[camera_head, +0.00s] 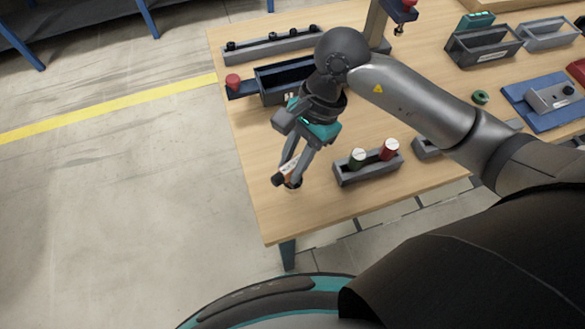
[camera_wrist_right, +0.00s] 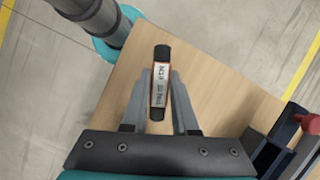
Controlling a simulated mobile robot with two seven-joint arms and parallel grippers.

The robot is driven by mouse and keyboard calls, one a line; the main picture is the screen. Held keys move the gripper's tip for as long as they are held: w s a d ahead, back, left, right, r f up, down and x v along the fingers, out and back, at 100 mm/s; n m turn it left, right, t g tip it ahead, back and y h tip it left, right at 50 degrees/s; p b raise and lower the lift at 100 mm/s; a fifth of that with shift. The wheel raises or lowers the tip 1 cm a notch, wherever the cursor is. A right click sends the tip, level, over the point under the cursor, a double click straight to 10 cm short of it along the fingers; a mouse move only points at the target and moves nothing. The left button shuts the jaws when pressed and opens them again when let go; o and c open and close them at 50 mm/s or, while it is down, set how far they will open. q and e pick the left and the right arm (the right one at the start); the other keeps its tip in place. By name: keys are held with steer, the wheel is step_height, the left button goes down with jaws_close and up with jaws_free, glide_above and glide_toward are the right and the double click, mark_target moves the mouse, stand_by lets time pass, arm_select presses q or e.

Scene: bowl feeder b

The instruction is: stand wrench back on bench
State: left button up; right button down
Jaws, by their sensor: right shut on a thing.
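My left gripper is not in view.
The bench's left edge is close; the bench front-left is clear.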

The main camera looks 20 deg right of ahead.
steer(key=shift+f, duration=1.6)
steer(key=shift+f+b, duration=0.2)
steer(key=shift+b, duration=0.1)
steer(key=c, duration=0.7)
jaws_free()
steer(key=shift+r, duration=0.1)
steer(key=shift+r+p, duration=0.2)
steer(key=shift+p, duration=0.15)
steer(key=v, duration=1.2)
steer(key=shift+f, duration=0.1)
